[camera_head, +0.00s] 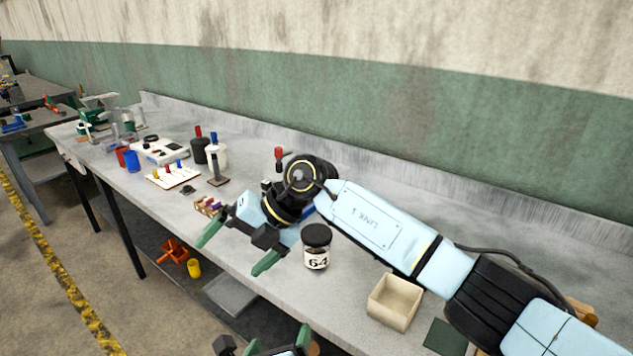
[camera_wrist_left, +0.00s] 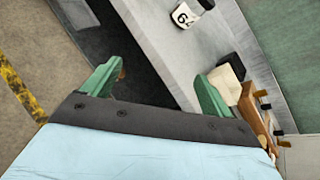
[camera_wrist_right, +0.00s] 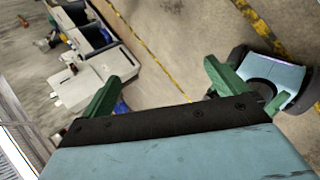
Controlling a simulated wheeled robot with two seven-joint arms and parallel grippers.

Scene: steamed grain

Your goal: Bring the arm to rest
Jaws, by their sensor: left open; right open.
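My right gripper (camera_head: 237,250) hangs over the front edge of the bench, its arm crossing the bench from the right. Its green fingers are apart with nothing between them; the right wrist view shows the open fingers (camera_wrist_right: 160,95) over floor. My left gripper (camera_head: 277,340) is low at the bottom edge of the head view, partly cut off, in front of the bench. In the left wrist view its fingers (camera_wrist_left: 155,90) are spread and empty. A dark-lidded jar labelled 64 (camera_head: 316,248) stands upright on the bench beside the right gripper, apart from it.
A beige open box (camera_head: 395,301) and a dark green square (camera_head: 445,337) lie at the bench's near right. Bottles (camera_head: 216,152), a peg board (camera_head: 173,174) and a white device (camera_head: 160,150) stand further left. Under the bench are an orange item (camera_head: 173,250) and a yellow cup (camera_head: 194,268).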

